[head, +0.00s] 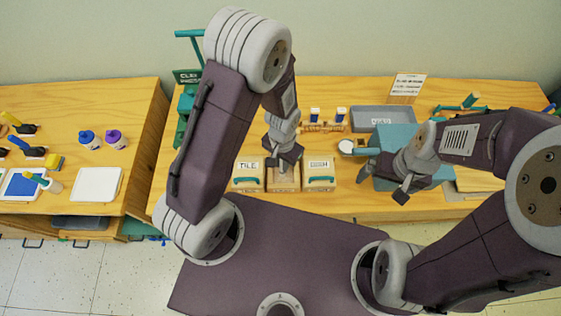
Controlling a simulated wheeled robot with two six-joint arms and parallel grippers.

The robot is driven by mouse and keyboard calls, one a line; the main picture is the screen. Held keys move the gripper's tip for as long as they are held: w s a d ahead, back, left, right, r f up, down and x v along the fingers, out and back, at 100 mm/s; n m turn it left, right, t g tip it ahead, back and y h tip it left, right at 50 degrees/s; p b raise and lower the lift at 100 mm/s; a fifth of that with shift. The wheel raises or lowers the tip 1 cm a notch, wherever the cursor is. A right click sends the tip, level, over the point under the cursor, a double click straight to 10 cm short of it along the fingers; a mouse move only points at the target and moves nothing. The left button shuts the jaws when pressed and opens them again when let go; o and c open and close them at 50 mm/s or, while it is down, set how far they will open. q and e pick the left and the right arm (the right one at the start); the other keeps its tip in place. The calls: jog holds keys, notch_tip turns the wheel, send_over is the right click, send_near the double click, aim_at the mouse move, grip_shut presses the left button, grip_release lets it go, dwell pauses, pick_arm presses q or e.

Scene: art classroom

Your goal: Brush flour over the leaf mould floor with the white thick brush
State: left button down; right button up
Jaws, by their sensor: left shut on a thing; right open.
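My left gripper (284,160) hangs over the middle of the right table, between two light wooden boxes, one labelled "TILE" (248,177) and one whose label I cannot read surely (319,177). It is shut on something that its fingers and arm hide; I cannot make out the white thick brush. A light wooden block or mould (286,184) lies below it, mostly covered; I cannot tell if it is the leaf mould. My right gripper (382,183) is open and empty, over the table in front of a teal box (402,138). No flour can be made out.
A small rack (324,127) with white-and-blue items and a grey labelled tray (384,117) stand behind. A round white-topped container (346,147) is beside the tray. The left table holds paint jars (90,139), brushes and a white tray (97,185). A sign (407,85) stands at the back.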

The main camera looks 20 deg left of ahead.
pick_arm(q)
jog(key=shift+d, duration=0.1)
jog(key=shift+w+d, duration=0.1)
jog(key=shift+d, duration=0.2)
jog(key=shift+d, duration=0.15)
jog(key=shift+w+d, duration=0.2)
jog(key=shift+d, duration=0.2)
jog(key=shift+a+p, duration=0.2)
jog(key=shift+p, duration=0.1)
jog(key=shift+s+a, duration=0.15)
jog(key=shift+a, duration=0.2)
jog(key=shift+a, duration=0.1)
jog(key=shift+s+a, duration=0.2)
jog(key=shift+a, duration=0.15)
jog(key=shift+a, duration=0.1)
